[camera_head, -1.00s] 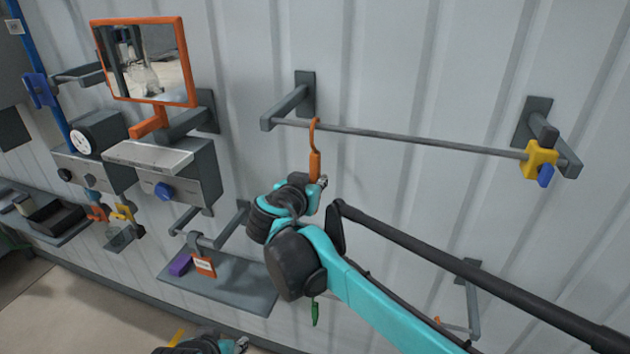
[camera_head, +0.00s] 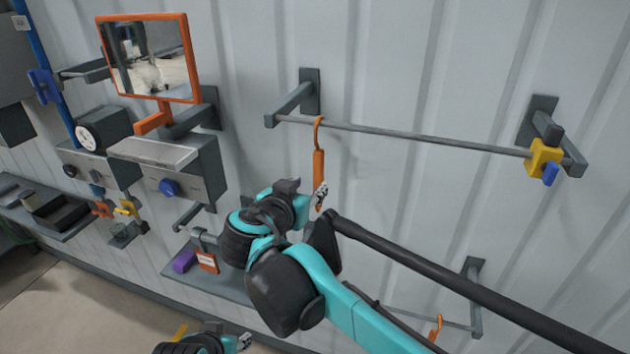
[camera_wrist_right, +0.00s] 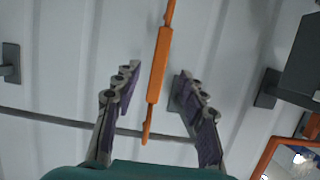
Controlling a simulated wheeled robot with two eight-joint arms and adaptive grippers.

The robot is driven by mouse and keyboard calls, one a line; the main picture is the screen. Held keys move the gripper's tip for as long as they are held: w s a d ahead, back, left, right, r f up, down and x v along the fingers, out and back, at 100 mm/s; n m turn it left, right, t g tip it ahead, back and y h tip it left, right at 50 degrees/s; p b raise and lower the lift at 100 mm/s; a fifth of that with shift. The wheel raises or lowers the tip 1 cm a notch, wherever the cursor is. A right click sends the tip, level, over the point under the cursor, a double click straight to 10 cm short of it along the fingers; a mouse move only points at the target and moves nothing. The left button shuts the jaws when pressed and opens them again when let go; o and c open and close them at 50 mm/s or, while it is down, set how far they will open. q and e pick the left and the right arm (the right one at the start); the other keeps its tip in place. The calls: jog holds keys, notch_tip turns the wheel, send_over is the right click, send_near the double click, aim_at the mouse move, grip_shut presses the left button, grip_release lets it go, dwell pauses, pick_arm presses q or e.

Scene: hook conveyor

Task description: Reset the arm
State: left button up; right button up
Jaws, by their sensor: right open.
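My right arm comes in from the lower right in the head view. Its gripper (camera_head: 320,196) is just below an orange hook (camera_head: 318,165) that hangs from the upper grey rail (camera_head: 420,137). In the right wrist view the gripper (camera_wrist_right: 155,100) is open, with the orange hook (camera_wrist_right: 158,65) showing between its two fingers and touching neither. My left gripper (camera_head: 244,342) shows only in part at the bottom edge of the head view, too small to tell its opening.
An orange-framed mirror (camera_head: 150,60) and grey boxes with knobs (camera_head: 169,187) are on the wall at left. A yellow clamp (camera_head: 544,157) sits at the rail's right end. A grey shelf (camera_head: 215,289) and a second orange hook (camera_head: 436,328) are lower down.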

jog(key=s+d+f+n+g+b, duration=0.1)
jog(key=s+d+f+g+b, duration=0.15)
jog(key=d+f+b, duration=0.55)
jog(key=s+d+f+g+b, duration=0.15)
jog(key=s+f+b, duration=0.25)
jog(key=f, duration=0.8)
jog(key=s+d+f+n+g+b, duration=0.1)
jog(key=s+d+f+b, duration=0.4)
jog(key=f, duration=0.5)
jog(key=s+d+f+y+b, duration=0.1)
jog(key=s+d+f+b, duration=0.1)
jog(key=f+b, duration=0.3)
jog(key=s+d+f+n+g+y+b, duration=0.1)
jog(key=s+f+b, duration=0.3)
jog(key=f, duration=0.9)
jog(key=s+d+f+y+b, duration=0.2)
jog(key=s+f+b, duration=0.1)
jog(key=f+b, duration=0.5)
jog(key=shift+s+d+f+n, duration=0.2)
jog(key=shift+d+f+n, duration=0.15)
jog(key=shift+f, duration=0.5)
